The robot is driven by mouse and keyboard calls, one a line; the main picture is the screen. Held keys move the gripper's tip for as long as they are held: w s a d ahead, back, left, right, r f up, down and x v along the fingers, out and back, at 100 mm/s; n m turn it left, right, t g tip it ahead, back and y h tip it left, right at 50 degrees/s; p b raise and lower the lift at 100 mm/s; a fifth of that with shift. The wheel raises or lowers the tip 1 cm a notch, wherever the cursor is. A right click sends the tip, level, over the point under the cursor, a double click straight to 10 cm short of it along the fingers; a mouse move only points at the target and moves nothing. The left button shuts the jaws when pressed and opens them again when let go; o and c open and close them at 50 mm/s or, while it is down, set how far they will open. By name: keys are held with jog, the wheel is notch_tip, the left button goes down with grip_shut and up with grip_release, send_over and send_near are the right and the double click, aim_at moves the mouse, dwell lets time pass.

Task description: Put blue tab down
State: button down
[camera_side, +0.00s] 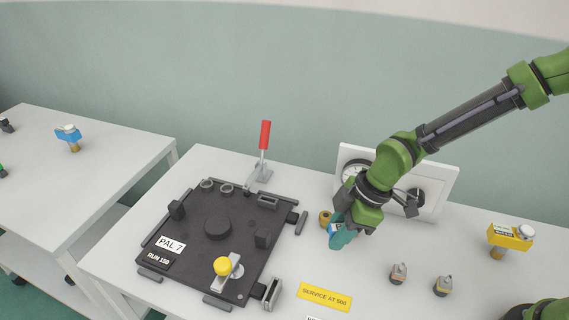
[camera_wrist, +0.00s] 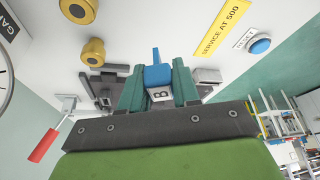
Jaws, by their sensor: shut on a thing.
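The blue tab (camera_wrist: 158,76) sits between the teal fingers of my gripper (camera_wrist: 160,90) in the wrist view; a small label with a dark letter shows on it. In the side view, my gripper (camera_side: 341,236) points down, low over the white table, right of the dark pallet. It is shut on the blue tab (camera_side: 334,228), of which only a small part shows there. Whether the tab touches the table cannot be told. A brass round part (camera_side: 325,217) is close beside the fingers.
The dark pallet (camera_side: 190,240) carries posts and a yellow-knobbed clamp (camera_side: 223,267). A red-handled lever (camera_side: 265,140) stands behind it. A white gauge panel (camera_side: 435,185) is behind my gripper. Two small capped parts (camera_side: 398,273) (camera_side: 442,286) and a yellow-tagged part (camera_side: 510,236) stand right. A yellow sign (camera_side: 325,297) lies in front.

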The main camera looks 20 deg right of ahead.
aim_at(333, 257)
jog(key=shift+f, duration=2.7)
jog(key=shift+f, duration=0.15)
jog(key=c, duration=0.8)
grip_release()
jog(key=s+d+r+m+t, duration=0.2)
jog(key=s+d+r+m, duration=0.2)
jog(key=d+r+m, duration=0.2)
jog(key=s+d+r+m+t+h, duration=0.1)
jog(key=s+d+r+m, duration=0.3)
jog(key=r, duration=0.6)
jog(key=s+d+r+m+t+h, duration=0.1)
jog(key=s+d+r+m+t, duration=0.1)
jog(key=d+r+m, duration=0.5)
jog(key=shift+s+d+r+m+t, duration=0.3)
jog(key=shift+s+d+r+m, duration=0.2)
jog(key=shift+s, duration=0.4)
